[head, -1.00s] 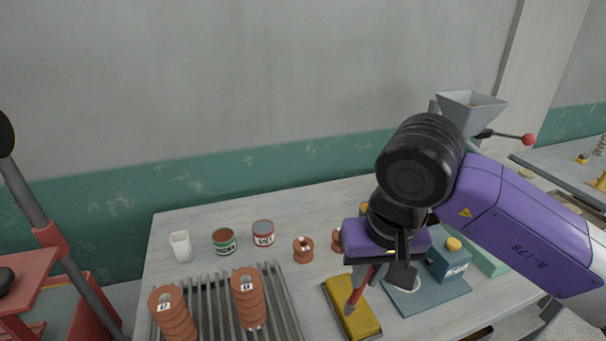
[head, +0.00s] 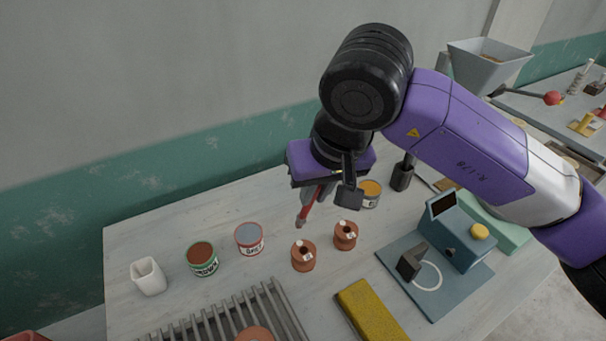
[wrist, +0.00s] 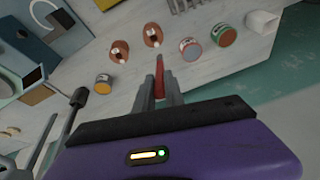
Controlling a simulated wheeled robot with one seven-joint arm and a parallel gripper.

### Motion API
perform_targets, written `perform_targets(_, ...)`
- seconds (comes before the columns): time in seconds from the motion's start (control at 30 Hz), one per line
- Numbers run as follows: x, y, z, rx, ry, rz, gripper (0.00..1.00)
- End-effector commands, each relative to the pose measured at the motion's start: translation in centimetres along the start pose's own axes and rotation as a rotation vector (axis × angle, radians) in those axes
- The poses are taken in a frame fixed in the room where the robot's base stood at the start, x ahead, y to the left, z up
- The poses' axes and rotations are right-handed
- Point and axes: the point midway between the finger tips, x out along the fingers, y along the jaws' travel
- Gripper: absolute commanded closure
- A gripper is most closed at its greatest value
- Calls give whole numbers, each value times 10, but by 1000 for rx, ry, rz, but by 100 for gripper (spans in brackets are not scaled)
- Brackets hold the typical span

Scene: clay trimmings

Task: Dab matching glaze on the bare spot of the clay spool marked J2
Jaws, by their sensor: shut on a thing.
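My gripper (head: 318,190) is shut on a red brush (head: 304,212), which points down, its tip above the table behind the spools. The brush also shows between the fingers in the wrist view (wrist: 159,76). Two small terracotta spools with white tags stand below: a left one (head: 303,262) and a right one (head: 345,238). I cannot read their tags or make out a bare spot. Glaze pots stand near: brown with a green label (head: 203,262), grey-blue with a red label (head: 249,240), and ochre (head: 371,192), beside my gripper. Part of another spool (head: 255,334) shows at the bottom edge.
A slatted metal rack (head: 278,312) lies in front. A yellow sponge block (head: 370,312) and a blue-grey device on a plate (head: 460,290) are on the right. A white cup (head: 148,278) stands at the left. The table's back left is clear.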

Motion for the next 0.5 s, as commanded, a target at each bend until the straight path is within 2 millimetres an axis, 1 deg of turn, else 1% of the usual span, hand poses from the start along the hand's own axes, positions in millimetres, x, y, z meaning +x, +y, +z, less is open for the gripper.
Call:
perform_targets(0.17,10,0,4,1,0,-1,100)
perform_targets(0.5,36,2,13,0,0,-1,100)
